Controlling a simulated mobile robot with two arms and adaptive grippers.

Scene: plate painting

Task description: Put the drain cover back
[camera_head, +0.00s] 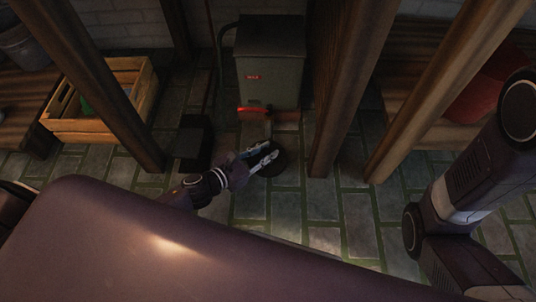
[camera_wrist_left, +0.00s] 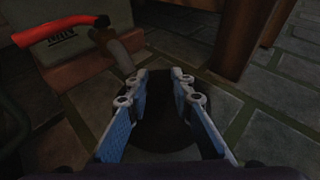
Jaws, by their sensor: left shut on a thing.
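The drain cover (camera_head: 279,166) is a dark round disc low at the paved floor, in front of a grey metal box. In the left wrist view the dark cover (camera_wrist_left: 165,130) spans the space between and beyond my fingers. My left gripper (camera_head: 269,153) is shut on it, its fingers some way apart with the dark cover between them; it also shows in the left wrist view (camera_wrist_left: 159,76). I cannot tell whether the cover touches the floor or hangs just above it. No separate drain opening can be made out. My right gripper is out of view; only my right arm shows.
The grey box (camera_head: 270,65) with a red handle (camera_head: 254,110) and a pipe (camera_wrist_left: 122,57) stands just behind the cover. Wooden posts (camera_head: 350,90) rise on the right and left. A wooden crate (camera_head: 92,127) is at left. Bare paving (camera_head: 325,205) lies right of the gripper.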

